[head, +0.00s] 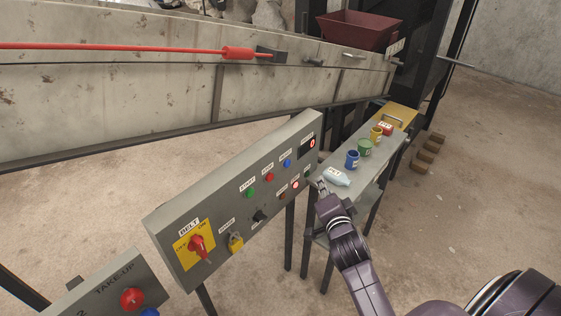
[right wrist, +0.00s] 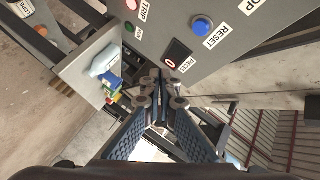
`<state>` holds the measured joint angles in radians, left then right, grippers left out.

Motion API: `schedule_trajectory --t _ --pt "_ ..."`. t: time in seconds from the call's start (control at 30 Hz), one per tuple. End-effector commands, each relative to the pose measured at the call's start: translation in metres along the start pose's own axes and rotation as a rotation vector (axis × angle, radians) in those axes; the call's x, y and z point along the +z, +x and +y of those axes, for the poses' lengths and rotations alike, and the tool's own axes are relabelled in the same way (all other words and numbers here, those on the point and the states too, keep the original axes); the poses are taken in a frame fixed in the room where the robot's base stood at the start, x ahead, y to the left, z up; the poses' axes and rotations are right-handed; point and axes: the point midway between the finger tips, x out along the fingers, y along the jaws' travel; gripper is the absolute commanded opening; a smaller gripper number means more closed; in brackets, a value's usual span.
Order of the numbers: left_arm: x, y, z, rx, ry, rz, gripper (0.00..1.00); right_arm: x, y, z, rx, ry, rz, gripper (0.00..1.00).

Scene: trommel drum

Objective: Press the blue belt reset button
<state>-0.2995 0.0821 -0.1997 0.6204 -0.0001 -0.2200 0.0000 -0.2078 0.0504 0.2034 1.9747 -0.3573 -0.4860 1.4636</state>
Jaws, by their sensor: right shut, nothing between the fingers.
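The blue reset button (head: 287,163) is on the grey belt control panel (head: 180,211), right of the red stop button (head: 269,177). In the right wrist view the blue button (right wrist: 202,25) is at the upper right beside its RESET label, with nothing covering it. My right gripper (head: 321,185) is shut and empty near the panel's lower right end. In the wrist view its fingertips (right wrist: 160,85) are below the small display (right wrist: 178,54) and apart from the blue button. My left gripper is not in view.
A side table (head: 350,201) beside the panel holds a pale bottle (head: 336,177) and several coloured cans. The panel also carries a red belt switch (head: 199,246) and a green start button (head: 250,191). A take-up panel (head: 92,297) with another blue button stands lower left.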

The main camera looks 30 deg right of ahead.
Motion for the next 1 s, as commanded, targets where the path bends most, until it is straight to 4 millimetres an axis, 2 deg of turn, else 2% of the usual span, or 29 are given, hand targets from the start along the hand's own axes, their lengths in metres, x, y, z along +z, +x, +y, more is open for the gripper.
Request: schedule_trajectory --t 0.47,1.0 --pt "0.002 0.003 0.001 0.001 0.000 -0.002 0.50 0.002 0.004 -0.003 -0.002 0.003 0.002 0.00" --pt "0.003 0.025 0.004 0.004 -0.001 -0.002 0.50 0.037 0.051 -0.037 -0.001 0.005 0.002 0.00"
